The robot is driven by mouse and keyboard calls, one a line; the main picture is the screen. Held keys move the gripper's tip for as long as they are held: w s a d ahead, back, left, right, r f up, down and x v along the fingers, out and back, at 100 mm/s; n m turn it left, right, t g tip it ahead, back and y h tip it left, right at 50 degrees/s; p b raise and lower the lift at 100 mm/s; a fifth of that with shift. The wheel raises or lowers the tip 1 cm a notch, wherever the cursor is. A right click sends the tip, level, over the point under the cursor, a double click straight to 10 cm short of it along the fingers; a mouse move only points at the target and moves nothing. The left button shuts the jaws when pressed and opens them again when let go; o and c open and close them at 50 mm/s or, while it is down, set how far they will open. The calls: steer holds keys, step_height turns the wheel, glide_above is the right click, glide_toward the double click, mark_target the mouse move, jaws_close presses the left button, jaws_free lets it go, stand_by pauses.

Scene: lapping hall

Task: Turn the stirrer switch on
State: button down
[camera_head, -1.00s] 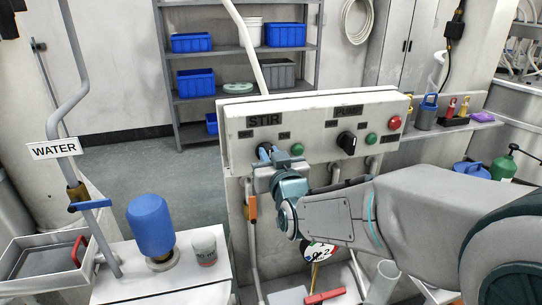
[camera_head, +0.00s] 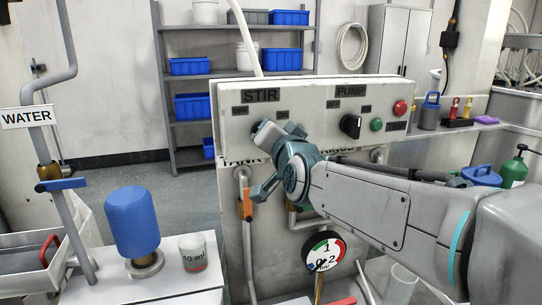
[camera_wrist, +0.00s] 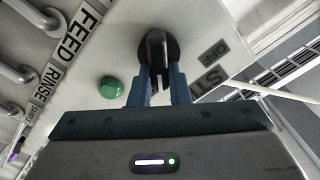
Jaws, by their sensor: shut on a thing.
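The stirrer switch is a black rotary knob (camera_wrist: 157,46) on the pale control panel (camera_head: 225,150), under the STIR label (camera_head: 260,96). OFF is marked to its upper left and ON to its upper right in the head view. My gripper (camera_wrist: 160,78) is shut on the knob, with a blue finger on each side of its raised bar. In the head view my gripper (camera_head: 268,132) covers most of the knob. The exact knob setting is hard to read. A green button (camera_wrist: 111,87) sits beside the knob in the wrist view.
The PUMP knob (camera_head: 350,125), a green button (camera_head: 376,125) and a red button (camera_head: 399,107) are to the right. Pipes with an orange-handled valve (camera_head: 246,205) and a gauge (camera_head: 324,250) are below.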

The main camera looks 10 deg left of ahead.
steer(key=shift+d+f+m+b, duration=0.1)
steer(key=shift+f+m+b, duration=0.05)
steer(key=shift+m+b, duration=1)
steer(key=shift+d+f+m+b, duration=0.15)
steer(key=shift+m+b, duration=0.7)
steer(key=shift+b, duration=0.45)
steer(key=shift+a, duration=0.15)
steer(key=c, duration=1.4)
jaws_free()
steer(key=shift+w, duration=0.1)
steer(key=shift+o, duration=0.2)
